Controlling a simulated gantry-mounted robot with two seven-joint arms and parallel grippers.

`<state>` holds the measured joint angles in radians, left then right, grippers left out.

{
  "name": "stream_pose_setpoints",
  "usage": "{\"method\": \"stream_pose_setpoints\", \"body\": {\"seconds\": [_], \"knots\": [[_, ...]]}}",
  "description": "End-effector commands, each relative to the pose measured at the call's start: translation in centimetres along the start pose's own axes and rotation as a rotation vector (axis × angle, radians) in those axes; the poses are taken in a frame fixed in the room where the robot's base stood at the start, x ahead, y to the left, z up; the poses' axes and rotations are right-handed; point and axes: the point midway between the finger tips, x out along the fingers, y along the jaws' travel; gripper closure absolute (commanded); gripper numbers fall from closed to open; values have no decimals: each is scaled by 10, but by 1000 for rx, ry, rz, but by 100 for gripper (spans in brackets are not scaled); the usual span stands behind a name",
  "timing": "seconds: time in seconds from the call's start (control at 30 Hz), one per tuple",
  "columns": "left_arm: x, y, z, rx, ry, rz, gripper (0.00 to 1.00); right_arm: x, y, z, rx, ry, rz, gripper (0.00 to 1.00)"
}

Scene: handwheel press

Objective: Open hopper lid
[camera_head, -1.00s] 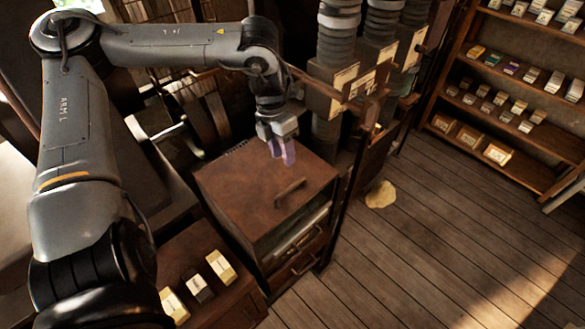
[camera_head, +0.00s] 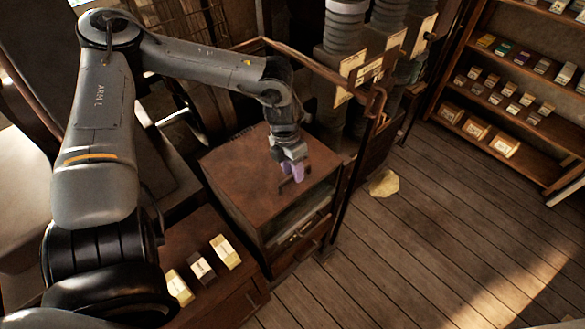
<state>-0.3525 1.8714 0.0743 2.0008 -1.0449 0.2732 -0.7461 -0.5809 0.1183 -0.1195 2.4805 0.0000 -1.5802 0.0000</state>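The hopper lid (camera_head: 240,170) is the flat, worn brown top of a wooden box left of the picture's centre. It lies level and closed on the box. Its dark bar handle (camera_head: 298,183) is near the lid's right front part and is partly hidden by my gripper. My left gripper (camera_head: 292,173), with purple fingertips, points down right at the handle. The frames do not show clearly whether the fingers are open or shut around it. My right gripper is not in view.
A brown rail and post (camera_head: 372,105) stand close to the box's right side. Ribbed grey columns (camera_head: 345,25) rise behind it. A low cabinet (camera_head: 208,300) with small boxes (camera_head: 224,252) stands in front left. Shelves (camera_head: 530,125) stand at right; the plank floor (camera_head: 420,240) between is mostly clear.

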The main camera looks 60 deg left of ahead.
Motion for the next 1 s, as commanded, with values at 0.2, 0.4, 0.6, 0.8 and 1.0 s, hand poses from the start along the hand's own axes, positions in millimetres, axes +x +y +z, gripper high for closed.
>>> {"method": "stream_pose_setpoints", "body": {"seconds": [0.2, 0.4, 0.6, 0.8, 1.0], "knots": [[2, 0, 0, 0, 0, 0, 60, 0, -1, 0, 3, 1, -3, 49], [2, 0, 0, 0, 0, 0, 72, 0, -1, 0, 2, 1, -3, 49], [2, 0, 0, 0, 0, 0, 100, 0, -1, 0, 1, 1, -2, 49], [1, 0, 0, 0, 0, 0, 100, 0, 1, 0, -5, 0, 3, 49], [-1, -1, 1, 1, -1, -6, 100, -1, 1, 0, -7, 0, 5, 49]]}}
